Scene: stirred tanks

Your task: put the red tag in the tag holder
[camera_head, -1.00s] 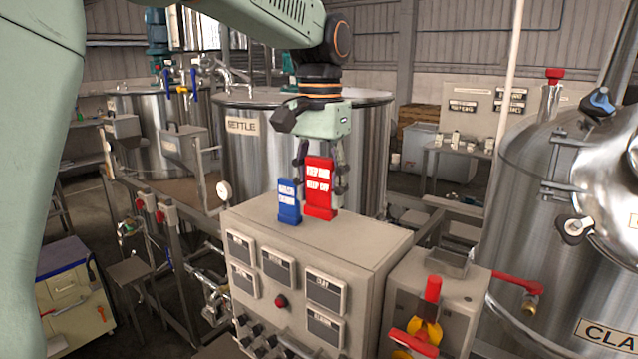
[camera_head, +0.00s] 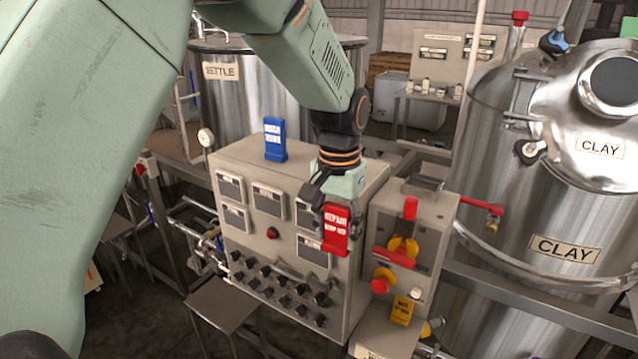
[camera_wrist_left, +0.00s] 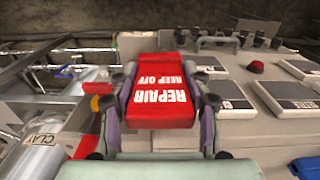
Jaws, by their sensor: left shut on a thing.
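The red tag (camera_head: 336,230), lettered "REPAIR KEEP OFF", is held by my left gripper (camera_head: 332,208) in front of the right side of the control panel. In the wrist view the red tag (camera_wrist_left: 160,95) sits between the two fingers of the left gripper (camera_wrist_left: 160,110), which are shut on its sides. The tag is clear of the panel top. A grey metal bracket (camera_head: 424,184) sits on top of the switch box to the right; I cannot tell whether it is the tag holder. My right gripper is out of view.
A blue tag (camera_head: 275,140) stands on the control panel (camera_head: 225,160). The switch box (camera_head: 440,225) carries red and yellow handles.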

